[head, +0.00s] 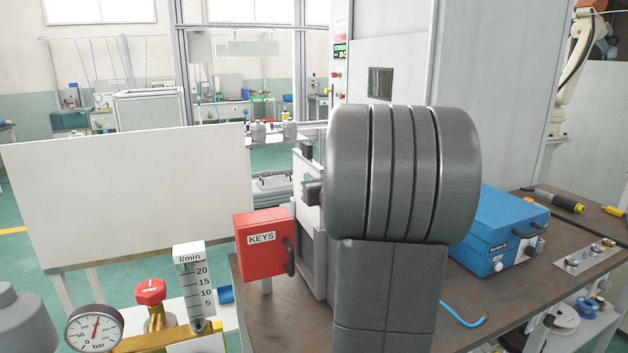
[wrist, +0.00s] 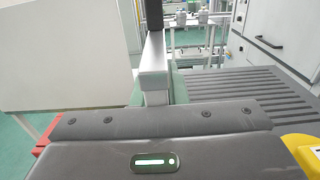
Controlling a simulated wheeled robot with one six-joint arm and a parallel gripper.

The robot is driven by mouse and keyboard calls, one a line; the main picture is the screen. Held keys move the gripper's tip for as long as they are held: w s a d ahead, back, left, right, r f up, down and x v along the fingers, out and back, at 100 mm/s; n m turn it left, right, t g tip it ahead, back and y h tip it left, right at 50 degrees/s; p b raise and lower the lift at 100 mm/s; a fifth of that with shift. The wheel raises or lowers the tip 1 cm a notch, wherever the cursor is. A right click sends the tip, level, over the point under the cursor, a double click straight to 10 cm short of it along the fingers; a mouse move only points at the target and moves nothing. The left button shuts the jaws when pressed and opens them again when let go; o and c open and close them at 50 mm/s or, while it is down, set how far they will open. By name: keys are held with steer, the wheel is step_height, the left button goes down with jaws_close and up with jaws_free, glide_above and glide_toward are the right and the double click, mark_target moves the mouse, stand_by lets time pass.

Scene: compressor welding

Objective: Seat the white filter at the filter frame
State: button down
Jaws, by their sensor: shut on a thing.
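My gripper (head: 312,190) shows only in part in the head view, left of my large dark wrist; it is shut on a pale, upright plate, the white filter (head: 308,170). The filter frame (head: 318,265) looks like the grey upright frame below it, standing on the brown table behind the red box. My arm hides its right side. I cannot tell whether the filter touches the frame or is seated. In the wrist view, a silver finger part (wrist: 152,65) with a dark tip reaches forward from the gripper body; the filter is not clear there.
A red KEYS box (head: 263,245) stands close to the left of the frame. A blue case (head: 497,230) and a blue cable (head: 463,317) are on the brown table (head: 480,290) at right. A gauge (head: 93,328) and flow meter (head: 195,290) stand front left. A white panel (head: 125,190) stands behind.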

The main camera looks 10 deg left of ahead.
mark_target(315, 209)
steer(key=shift+f+b, duration=3.3)
steer(key=shift+f, duration=0.15)
steer(key=shift+f, duration=0.35)
steer(key=c, duration=1.4)
jaws_free()
steer(key=shift+f, duration=0.1)
steer(key=shift+o, duration=0.2)
steer(key=shift+s+d, duration=0.1)
steer(key=shift+s, duration=0.05)
steer(key=shift+s+d+f, duration=0.1)
steer(key=shift+s+d, duration=0.05)
steer(key=shift+s, duration=0.05)
steer(key=r+v, duration=0.1)
steer(key=v, duration=1.2)
steer(key=shift+b, duration=0.4)
steer(key=shift+r, duration=0.1)
